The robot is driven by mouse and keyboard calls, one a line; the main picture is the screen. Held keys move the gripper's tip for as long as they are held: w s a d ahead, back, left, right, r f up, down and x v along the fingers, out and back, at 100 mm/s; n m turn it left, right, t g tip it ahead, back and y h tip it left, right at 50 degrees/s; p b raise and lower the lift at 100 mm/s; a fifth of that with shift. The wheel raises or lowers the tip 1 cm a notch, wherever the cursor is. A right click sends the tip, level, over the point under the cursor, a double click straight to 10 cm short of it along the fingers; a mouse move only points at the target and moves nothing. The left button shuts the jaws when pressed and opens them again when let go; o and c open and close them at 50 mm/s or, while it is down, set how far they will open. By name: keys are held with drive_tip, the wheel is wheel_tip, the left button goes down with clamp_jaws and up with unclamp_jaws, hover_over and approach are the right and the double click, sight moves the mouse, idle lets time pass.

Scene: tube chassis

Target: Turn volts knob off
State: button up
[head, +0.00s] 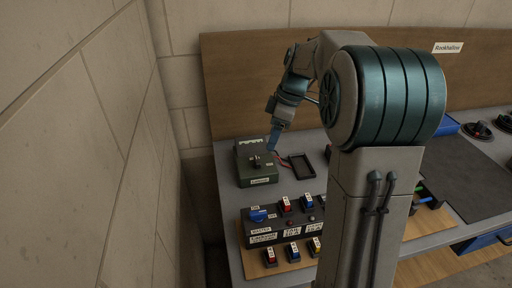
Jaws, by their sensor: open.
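A dark green box (257,165) stands at the back left of the bench, with a meter face along its far edge and a pale label on its front. A small black knob (257,162) with a pointer sits on its top; no "volts" marking is readable, and its setting is too small to tell. My gripper (272,141) points down at the right rear edge of the green box, behind and right of the knob. It is open and appears empty; whether it touches the box cannot be told.
A switch panel (262,232) with a blue master switch (258,215) and red and blue rockers stands in front. A black tray (301,166) lies right of the green box, with red leads between. A wall (110,130) is close on the left. My arm hides the bench's middle.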

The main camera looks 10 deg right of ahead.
sight(257, 160)
drive_tip(key=w+d+n+y+p, duration=0.1)
drive_tip(key=w+d+n, duration=0.25)
drive_tip(key=w, duration=0.35)
drive_tip(key=shift+n, duration=0.55)
drive_tip(key=p+x, duration=0.1)
drive_tip(key=x, duration=0.9)
drive_tip(key=s+a+p+x, duration=0.1)
drive_tip(key=x, duration=0.4)
drive_tip(key=shift+r+p, duration=0.2)
drive_tip(key=shift+p, duration=0.15)
drive_tip(key=c, duration=1)
